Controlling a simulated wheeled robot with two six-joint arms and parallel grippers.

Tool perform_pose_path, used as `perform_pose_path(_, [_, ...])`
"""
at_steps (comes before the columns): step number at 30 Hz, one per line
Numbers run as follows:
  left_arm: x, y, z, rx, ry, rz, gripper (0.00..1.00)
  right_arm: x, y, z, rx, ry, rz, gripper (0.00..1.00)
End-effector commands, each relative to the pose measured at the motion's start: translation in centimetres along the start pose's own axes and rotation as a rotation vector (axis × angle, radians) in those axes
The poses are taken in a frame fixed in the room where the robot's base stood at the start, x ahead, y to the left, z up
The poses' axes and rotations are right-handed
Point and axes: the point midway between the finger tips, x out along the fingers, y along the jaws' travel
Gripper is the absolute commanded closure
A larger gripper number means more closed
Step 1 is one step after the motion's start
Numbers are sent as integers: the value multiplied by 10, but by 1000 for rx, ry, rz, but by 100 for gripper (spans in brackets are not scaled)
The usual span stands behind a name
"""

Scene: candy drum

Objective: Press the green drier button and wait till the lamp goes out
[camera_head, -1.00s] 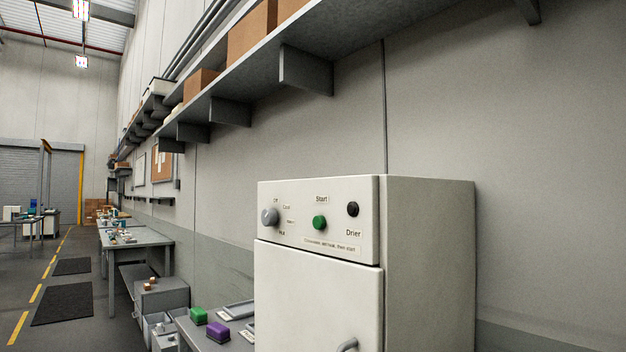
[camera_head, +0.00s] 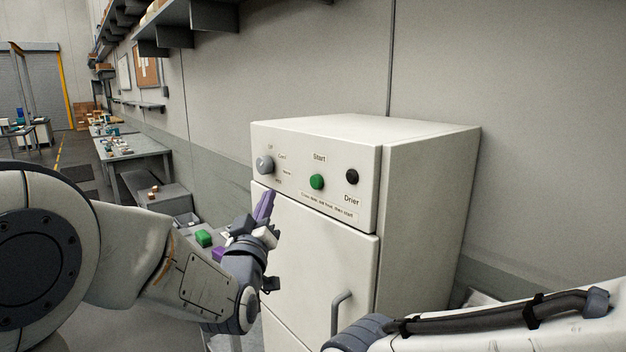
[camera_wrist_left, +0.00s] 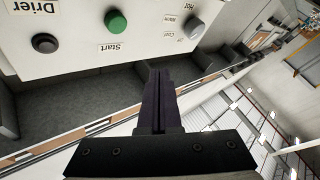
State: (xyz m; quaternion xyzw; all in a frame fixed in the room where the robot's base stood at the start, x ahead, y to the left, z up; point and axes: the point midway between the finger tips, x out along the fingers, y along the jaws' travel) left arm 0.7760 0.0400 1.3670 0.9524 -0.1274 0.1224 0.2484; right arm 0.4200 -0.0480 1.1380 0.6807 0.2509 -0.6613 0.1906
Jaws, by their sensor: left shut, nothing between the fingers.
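The white drier (camera_head: 420,190) stands against the wall, its door shut. On its front panel are a green button (camera_head: 317,182) under "Start", a dark, unlit round lamp (camera_head: 352,177) above "Drier", and a grey dial (camera_head: 264,166). My left gripper (camera_head: 265,204) is shut and empty, its purple fingers pointing up in front of the panel's lower left, below the dial and apart from the button. In the left wrist view the panel appears upside down, with the green button (camera_wrist_left: 116,22), lamp (camera_wrist_left: 45,43) and dial (camera_wrist_left: 193,27) beyond the closed fingers (camera_wrist_left: 158,88). My right gripper is out of view.
The drier's door handle (camera_head: 341,312) juts out below the panel. A low table with a green block (camera_head: 203,238) lies behind my left arm. A shelf (camera_head: 165,35) runs along the wall above. My right arm crosses the lower right corner.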

Motion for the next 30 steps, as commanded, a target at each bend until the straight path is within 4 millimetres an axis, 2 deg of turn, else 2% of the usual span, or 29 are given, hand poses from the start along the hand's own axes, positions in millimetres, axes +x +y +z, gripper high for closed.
perform_pose_path(5, [5, 3, 2, 0, -1, -1, 100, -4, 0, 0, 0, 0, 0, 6])
perform_pose_path(17, [42, 30, 27, 1, -2, -2, 100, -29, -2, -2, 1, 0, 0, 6])
perform_pose_path(21, [52, 36, 38, 1, 2, -2, 100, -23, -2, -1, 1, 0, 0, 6])
perform_pose_path(30, [61, 43, 44, 1, 0, -3, 100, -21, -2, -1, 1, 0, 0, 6])
